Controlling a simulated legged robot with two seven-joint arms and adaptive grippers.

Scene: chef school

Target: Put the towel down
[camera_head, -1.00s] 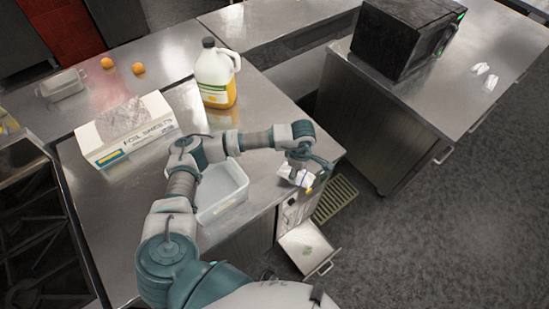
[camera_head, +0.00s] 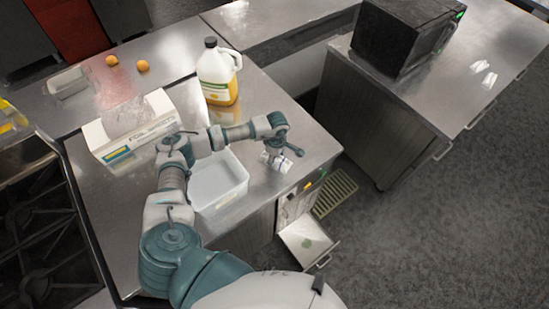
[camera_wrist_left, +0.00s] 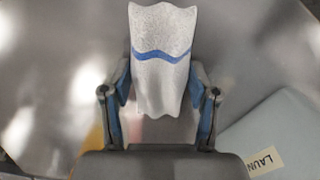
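A small white towel with a blue stripe (camera_wrist_left: 163,58) is between the fingers of my left gripper (camera_wrist_left: 160,92) in the left wrist view, with both fingers against its sides. In the head view the towel (camera_head: 274,162) is at my left gripper (camera_head: 284,152), over the steel counter (camera_head: 265,105) near its right edge. I cannot tell whether it touches the counter. A pale open bin (camera_head: 218,185) stands just left of the towel. Its wall shows in the wrist view with a label reading "LAUN" (camera_wrist_left: 264,162). My right gripper is out of view.
A foil sheets box (camera_head: 128,130), a yellow-filled jug (camera_head: 218,75) and two oranges (camera_head: 112,60) stand farther back on the counter. An open drawer (camera_head: 307,242) juts out below the right edge. A microwave (camera_head: 400,35) stands on the other counter.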

